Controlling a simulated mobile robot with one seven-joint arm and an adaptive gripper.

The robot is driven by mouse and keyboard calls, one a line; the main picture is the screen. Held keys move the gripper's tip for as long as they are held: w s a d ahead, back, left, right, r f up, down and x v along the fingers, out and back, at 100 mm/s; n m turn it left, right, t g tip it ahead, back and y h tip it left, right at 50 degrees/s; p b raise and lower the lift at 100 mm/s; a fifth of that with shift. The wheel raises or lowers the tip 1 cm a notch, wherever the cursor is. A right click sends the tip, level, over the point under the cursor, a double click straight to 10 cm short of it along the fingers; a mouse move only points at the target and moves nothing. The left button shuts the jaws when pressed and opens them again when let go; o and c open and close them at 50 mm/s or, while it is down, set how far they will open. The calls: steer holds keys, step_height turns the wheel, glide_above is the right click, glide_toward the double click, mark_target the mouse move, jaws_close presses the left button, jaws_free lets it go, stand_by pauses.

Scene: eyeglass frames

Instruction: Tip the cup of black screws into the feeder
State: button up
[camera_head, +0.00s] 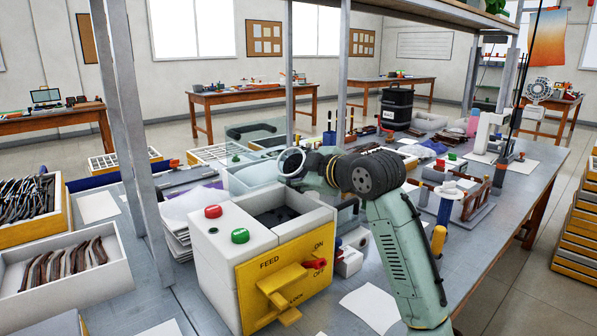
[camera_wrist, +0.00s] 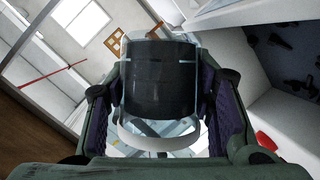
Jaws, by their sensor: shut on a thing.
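A clear cup with black contents (camera_wrist: 160,80) is held between the two pads of my gripper (camera_wrist: 162,100) in the wrist view. A pale curved band shows below the cup there. In the head view, my gripper (camera_head: 312,166) is above the far side of the feeder, and a pale ring of the cup (camera_head: 291,162) shows at its tip. The feeder (camera_head: 222,252) is a white box with a yellow front panel and a dark open hopper (camera_head: 280,214). Some dark small pieces lie in the hopper (camera_wrist: 285,55), at the right in the wrist view. Single screws cannot be made out in the cup.
The feeder has a red button (camera_head: 213,212), a green button (camera_head: 240,236) and a red switch lever (camera_head: 316,264). A grey shelf post (camera_head: 141,120) rises at the left. A tray of brown temple pieces (camera_head: 62,270) and a fixture (camera_head: 455,200) stand nearby.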

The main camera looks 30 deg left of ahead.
steer(key=shift+f+n+b, duration=0.1)
steer(key=shift+n+b, duration=0.3)
steer(key=shift+b, duration=0.15)
steer(key=shift+t, duration=0.4)
steer(key=shift+n+b, duration=0.4)
steer(key=shift+b, duration=0.2)
steer(key=shift+s+f+n+t+y+b, duration=0.15)
steer(key=shift+n+t+y+b, duration=0.25)
steer(key=shift+n+b, duration=0.45)
steer(key=shift+f+b, duration=0.1)
steer(key=shift+b, duration=0.25)
steer(key=shift+n+t+b, duration=0.25)
steer(key=shift+t+b, duration=0.05)
steer(key=shift+b, duration=0.05)
